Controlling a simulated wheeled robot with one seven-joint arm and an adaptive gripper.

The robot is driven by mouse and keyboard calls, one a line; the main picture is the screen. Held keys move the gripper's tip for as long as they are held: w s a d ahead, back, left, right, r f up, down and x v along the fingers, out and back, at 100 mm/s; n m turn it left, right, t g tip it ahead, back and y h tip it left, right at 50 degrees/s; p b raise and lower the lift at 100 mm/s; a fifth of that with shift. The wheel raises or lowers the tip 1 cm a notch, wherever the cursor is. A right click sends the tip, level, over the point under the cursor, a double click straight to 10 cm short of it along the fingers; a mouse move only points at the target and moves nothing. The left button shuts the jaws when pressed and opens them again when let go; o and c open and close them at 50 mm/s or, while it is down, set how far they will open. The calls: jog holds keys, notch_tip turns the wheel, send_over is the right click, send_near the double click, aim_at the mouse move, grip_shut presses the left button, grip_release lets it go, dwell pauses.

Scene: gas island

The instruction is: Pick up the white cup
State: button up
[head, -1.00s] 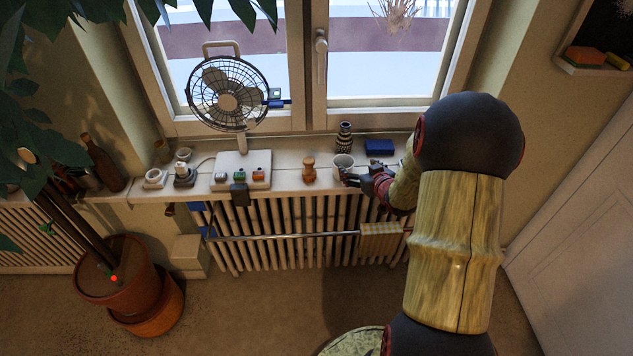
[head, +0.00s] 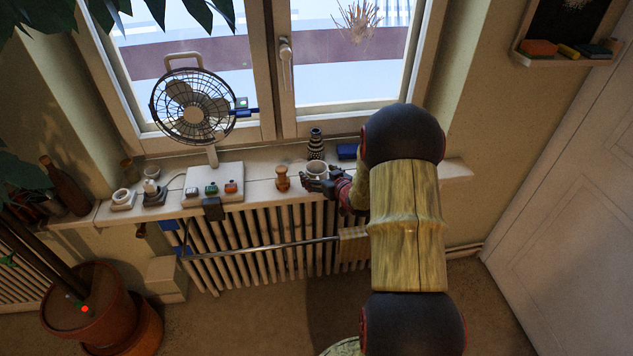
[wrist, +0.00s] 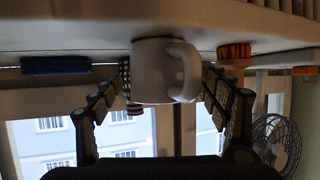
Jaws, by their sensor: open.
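The white cup (head: 317,167) stands on the windowsill, in front of the black-and-white patterned vase (head: 316,143). My gripper (head: 313,182) is at the cup, its fingers open in front of and beside it. In the wrist view, which is upside down, the cup (wrist: 155,75) sits between the two spread fingers of my gripper (wrist: 158,88), with its handle toward the right finger. The fingers do not look closed on it; whether one touches the handle I cannot tell. My arm covers part of the sill to the right.
A wooden shaker-like object (head: 282,178) stands left of the cup, and a blue box (head: 347,151) lies to its right. Further left are a switch panel (head: 214,184) and a fan (head: 193,108). A radiator (head: 255,240) is below the sill. The sill's right end is bare.

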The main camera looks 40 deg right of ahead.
jog(key=shift+w+d+f, duration=0.1)
jog(key=shift+w, duration=0.2)
jog(key=shift+c, duration=1.2)
jog(key=c, duration=1.1)
jog(key=shift+r, duration=0.2)
jog(key=shift+c, duration=0.4)
